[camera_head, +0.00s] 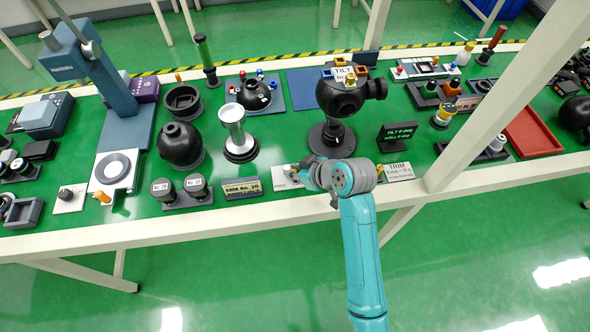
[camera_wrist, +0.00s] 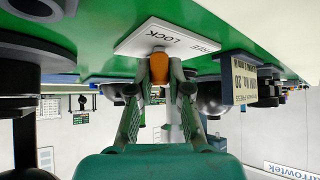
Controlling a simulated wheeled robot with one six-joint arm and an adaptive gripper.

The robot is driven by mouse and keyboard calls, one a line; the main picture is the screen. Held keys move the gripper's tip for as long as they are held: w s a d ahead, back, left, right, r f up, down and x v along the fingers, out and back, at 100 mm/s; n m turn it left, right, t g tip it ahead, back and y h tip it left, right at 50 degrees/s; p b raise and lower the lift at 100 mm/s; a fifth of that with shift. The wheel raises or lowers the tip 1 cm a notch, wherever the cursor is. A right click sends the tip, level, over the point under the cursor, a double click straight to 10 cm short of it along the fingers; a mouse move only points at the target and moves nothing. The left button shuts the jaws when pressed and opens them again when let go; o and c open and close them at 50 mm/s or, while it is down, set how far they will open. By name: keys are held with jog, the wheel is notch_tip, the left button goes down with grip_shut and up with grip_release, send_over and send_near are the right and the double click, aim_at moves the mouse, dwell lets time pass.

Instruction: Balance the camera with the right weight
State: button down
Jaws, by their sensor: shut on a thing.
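The camera (camera_head: 342,98), a black ball body with a lens to the right, sits on a round black stand. Blue and yellow holders and a TILT label are on its top. In front of it lies a white LOCK/FREE plate (camera_head: 283,178), also in the wrist view (camera_wrist: 190,40). My gripper (camera_head: 312,172) is at this plate, with its fingers (camera_wrist: 160,88) closed around an orange knob (camera_wrist: 159,68). The knob is hidden in the head view. Two dark labelled weights (camera_head: 163,188) stand in a dark holder to the left, beside a number 20 sign (camera_head: 242,188).
A small display (camera_head: 398,135) with green text stands right of the camera. A TRIM plate (camera_head: 400,171) lies beside my arm. A white post (camera_head: 470,120) crosses the right side. Other stations crowd the green bench; the floor in front is clear.

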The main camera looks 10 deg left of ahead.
aim_at(284, 170)
jog(key=m, duration=0.1)
jog(key=a+m+t+h, duration=0.1)
jog(key=shift+s+m, duration=0.3)
jog(key=shift+s, duration=0.05)
jog(key=m+t+h, duration=0.1)
jog(key=m+h, duration=0.1)
jog(key=shift+s+a+m+t, duration=0.15)
jog(key=shift+a+m+t, duration=0.15)
jog(key=shift+a+t, duration=0.1)
jog(key=m+h, duration=0.1)
jog(key=a+m+h, duration=0.1)
jog(key=m, duration=0.1)
jog(key=shift+t+h, duration=0.3)
jog(key=shift+t, duration=0.1)
jog(key=shift+a+m+h, duration=0.15)
jog(key=shift+m+h, duration=0.4)
jog(key=shift+m, duration=0.25)
jog(key=shift+a+m+h, duration=0.15)
jog(key=shift+m+h, duration=0.4)
jog(key=shift+m, duration=0.25)
jog(key=c, duration=1.1)
grip_release()
